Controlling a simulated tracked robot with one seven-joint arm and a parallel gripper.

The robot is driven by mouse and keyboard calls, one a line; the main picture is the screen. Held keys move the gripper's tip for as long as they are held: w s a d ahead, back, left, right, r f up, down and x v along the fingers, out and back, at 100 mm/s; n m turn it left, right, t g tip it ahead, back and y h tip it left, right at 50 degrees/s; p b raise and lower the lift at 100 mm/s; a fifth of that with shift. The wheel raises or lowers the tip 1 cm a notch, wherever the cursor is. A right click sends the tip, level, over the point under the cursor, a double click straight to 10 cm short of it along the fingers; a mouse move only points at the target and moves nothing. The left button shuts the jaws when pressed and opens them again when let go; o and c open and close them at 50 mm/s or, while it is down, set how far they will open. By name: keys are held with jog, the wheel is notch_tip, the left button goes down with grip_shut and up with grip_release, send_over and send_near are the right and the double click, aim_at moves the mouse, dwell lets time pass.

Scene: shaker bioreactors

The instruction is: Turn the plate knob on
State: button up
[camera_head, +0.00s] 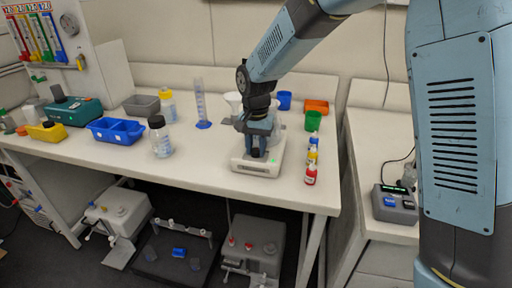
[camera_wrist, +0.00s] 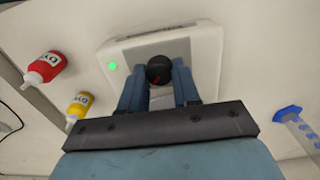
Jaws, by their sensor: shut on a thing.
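The plate device (camera_head: 262,167) is a white unit on the bench, below my gripper. In the wrist view its white body (camera_wrist: 205,42) has a grey panel, and a green light (camera_wrist: 112,66) glows near one corner. The round black knob (camera_wrist: 159,69) with a red mark sits on this panel. My gripper (camera_wrist: 157,82) has its two blue fingers on either side of the knob, shut on it.
Red (camera_head: 311,173) and yellow (camera_head: 313,154) dye bottles stand close to the right of the device. A green cup (camera_head: 313,121) and an orange tray (camera_head: 317,106) are behind them. A blue-based cylinder (camera_head: 201,105), a clear bottle (camera_head: 160,138) and a blue bin (camera_head: 116,131) are to the left.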

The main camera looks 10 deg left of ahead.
aim_at(257, 150)
jog(key=shift+d, duration=0.1)
jog(key=o, duration=1.1)
jog(key=shift+c, duration=0.2)
notch_tip(257, 150, up, 14)
jog(key=shift+f, duration=0.2)
